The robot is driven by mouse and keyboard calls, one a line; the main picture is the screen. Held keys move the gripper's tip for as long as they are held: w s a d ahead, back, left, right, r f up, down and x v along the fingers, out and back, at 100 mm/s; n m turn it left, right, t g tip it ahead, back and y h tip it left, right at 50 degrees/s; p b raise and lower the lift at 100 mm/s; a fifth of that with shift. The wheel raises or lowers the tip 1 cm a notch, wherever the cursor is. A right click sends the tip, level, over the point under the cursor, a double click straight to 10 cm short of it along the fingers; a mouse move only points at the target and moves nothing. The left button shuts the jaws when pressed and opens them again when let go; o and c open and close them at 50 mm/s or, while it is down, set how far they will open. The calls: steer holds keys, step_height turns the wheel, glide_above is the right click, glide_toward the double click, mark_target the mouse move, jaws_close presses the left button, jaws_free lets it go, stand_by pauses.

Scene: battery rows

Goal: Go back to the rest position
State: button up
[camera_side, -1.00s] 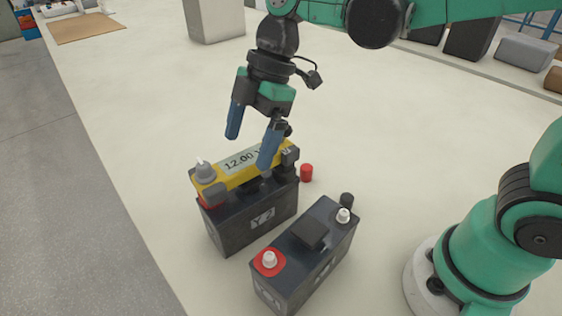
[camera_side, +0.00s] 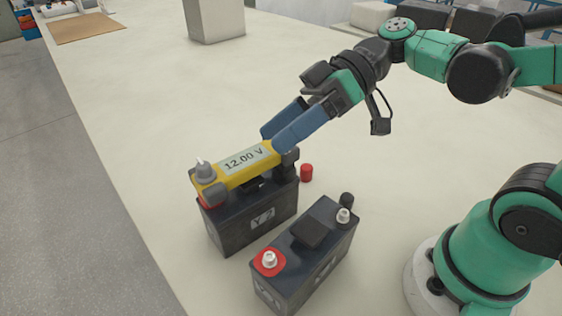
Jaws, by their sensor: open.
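My gripper (camera_side: 279,134) has blue fingers and is open and empty. In the side view its fingers point down to the left and overlap the right end of the yellow tester in the picture; I cannot tell the gap between them. The yellow tester (camera_side: 222,181) reads "12.00 V" and lies across the top of the dark battery marked Y 2 (camera_side: 245,228). Its grey ends sit over the battery's two terminals. A second dark battery (camera_side: 318,268) stands in front to the right, with both metal posts showing and a red ring round the near one.
A red cap (camera_side: 306,172) and a black cap (camera_side: 346,200) stand on the pale table near the batteries. A grey block (camera_side: 214,20) and a brown mat (camera_side: 88,28) are at the back. The table's left edge is beside the batteries. The middle of the table is clear.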

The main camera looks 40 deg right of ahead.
steer(key=s+d+f+n+g+h, duration=0.15)
steer(key=s+d+f+h, duration=0.25)
steer(key=d+f+h, duration=0.5)
steer(key=w+d+r+m+t+h, duration=0.3)
steer(key=w+m+t, duration=0.2)
steer(key=m, duration=0.5)
steer(key=shift+w+m+t, duration=0.35)
steer(key=shift+w, duration=0.15)
